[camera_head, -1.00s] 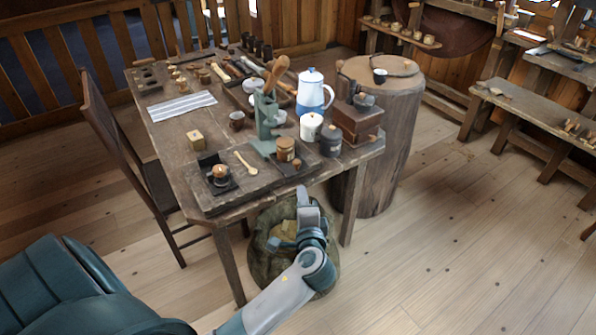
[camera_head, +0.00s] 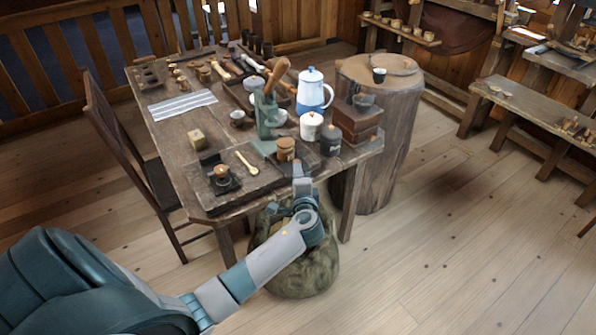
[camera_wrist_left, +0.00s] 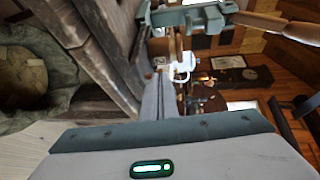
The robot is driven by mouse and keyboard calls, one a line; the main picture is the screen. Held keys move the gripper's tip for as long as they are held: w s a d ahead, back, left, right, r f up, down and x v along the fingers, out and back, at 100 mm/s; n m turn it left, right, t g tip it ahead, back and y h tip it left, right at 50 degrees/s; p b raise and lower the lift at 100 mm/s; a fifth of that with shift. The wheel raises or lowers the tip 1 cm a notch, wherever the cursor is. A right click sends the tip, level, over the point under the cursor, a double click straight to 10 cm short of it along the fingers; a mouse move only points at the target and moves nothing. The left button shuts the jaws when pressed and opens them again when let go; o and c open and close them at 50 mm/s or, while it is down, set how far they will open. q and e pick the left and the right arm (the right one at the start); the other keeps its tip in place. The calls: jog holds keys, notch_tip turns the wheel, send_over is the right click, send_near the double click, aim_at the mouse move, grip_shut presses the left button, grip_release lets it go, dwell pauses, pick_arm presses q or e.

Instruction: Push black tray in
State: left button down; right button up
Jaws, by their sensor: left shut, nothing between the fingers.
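A small black tray (camera_head: 236,184) with a wood-topped tamper (camera_head: 221,174) on it lies at the near left of the table (camera_head: 180,140). A wider dark board or tray (camera_head: 262,178) with a wooden spoon (camera_head: 246,162) lies along the near edge; I cannot tell which one is the task's tray. My left gripper (camera_head: 298,168) points up at the table's near edge, right of the spoon and in front of a wooden-lidded jar (camera_head: 286,149). Its fingers are together and empty in the left wrist view (camera_wrist_left: 168,90). Contact with the board cannot be told. My right gripper is out of view.
A green lever press (camera_head: 266,122), a white canister (camera_head: 311,127), a dark jar (camera_head: 331,140) and a wooden box (camera_head: 356,122) crowd the table beyond my gripper. A sack (camera_head: 300,272) stands below my forearm. The floor at right is clear.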

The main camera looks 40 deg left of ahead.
aim_at(281, 153)
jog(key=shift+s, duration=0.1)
